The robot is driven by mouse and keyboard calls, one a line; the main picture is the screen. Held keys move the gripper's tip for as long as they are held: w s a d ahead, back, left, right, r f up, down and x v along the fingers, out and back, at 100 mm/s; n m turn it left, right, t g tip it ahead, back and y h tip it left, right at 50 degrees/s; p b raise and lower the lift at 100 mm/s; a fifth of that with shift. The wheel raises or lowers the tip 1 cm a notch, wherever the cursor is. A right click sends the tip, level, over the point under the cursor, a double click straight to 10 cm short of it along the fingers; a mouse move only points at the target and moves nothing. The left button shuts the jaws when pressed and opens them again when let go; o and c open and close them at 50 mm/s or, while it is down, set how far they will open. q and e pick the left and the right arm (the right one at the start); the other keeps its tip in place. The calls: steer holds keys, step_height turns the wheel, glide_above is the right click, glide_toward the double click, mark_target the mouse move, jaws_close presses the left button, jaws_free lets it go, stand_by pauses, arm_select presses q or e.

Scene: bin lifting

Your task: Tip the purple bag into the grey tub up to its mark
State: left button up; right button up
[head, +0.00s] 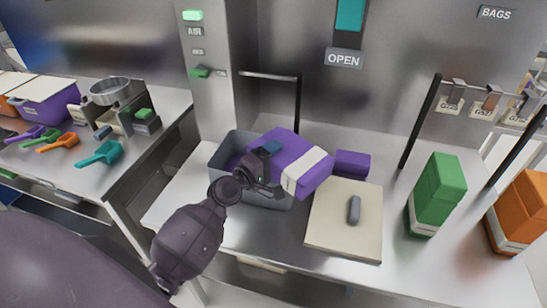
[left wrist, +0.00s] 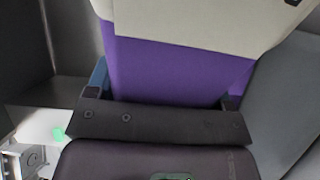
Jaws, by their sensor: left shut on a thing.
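The purple bag (head: 284,150) with a white band is tilted on its side over the grey tub (head: 228,152) in the head view. My left gripper (head: 270,160) is shut on the bag, and the bag also fills much of the left wrist view (left wrist: 180,70). The tub stands on the bench, and some purple shows inside it. The gripper and bag hide most of the tub's inside, and I cannot make out its mark. My right gripper is not in view.
A cream board (head: 330,228) with a grey tool (head: 354,210) lies right of the tub. A small purple block (head: 352,163) sits behind the board. A green bag (head: 436,195) and an orange bag (head: 518,215) stand at right. Scoops (head: 100,154) lie on the left bench.

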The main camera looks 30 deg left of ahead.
arm_select(q)
steer(key=shift+r+m, duration=0.75)
steer(key=shift+m, duration=0.45)
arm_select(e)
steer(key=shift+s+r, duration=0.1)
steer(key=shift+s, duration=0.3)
arm_select(q)
steer(key=shift+r+m+p, duration=0.3)
steer(key=shift+r+p, duration=0.6)
steer(key=shift+p, duration=0.2)
steer(key=shift+r, duration=0.1)
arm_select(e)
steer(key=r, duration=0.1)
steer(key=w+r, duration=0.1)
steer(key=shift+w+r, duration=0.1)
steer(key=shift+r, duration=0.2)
